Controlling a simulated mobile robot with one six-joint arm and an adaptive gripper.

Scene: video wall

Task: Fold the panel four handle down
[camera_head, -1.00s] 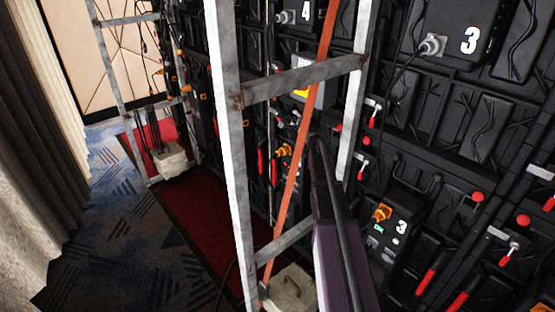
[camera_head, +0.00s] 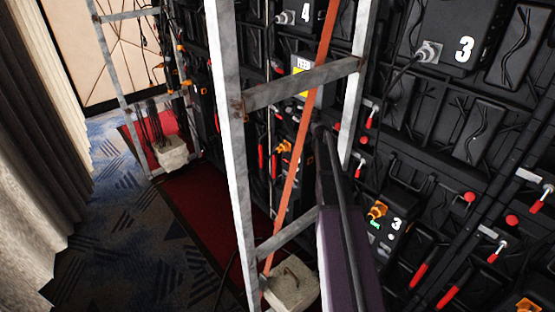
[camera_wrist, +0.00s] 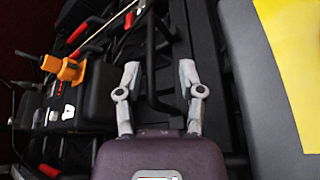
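In the wrist view my gripper (camera_wrist: 159,78) is open, with its two pale fingers spread apart. A dark bar handle (camera_wrist: 152,62) runs up the picture between them; I cannot tell whether a finger touches it. The handle appears to stand out from the black panel behind it. In the head view panel four is marked by a black box with a white 4 (camera_head: 306,13) at the top. My purple and black arm reaches toward the wall in the lower middle, and the gripper itself is not visible there.
A metal frame (camera_head: 235,160) with an orange strap (camera_head: 300,150) stands in front of the wall. Its base carries a pale weight (camera_head: 292,287). In the wrist view, a black box with an orange connector (camera_wrist: 70,70) is left, and a grey surface with yellow (camera_wrist: 255,80) is right.

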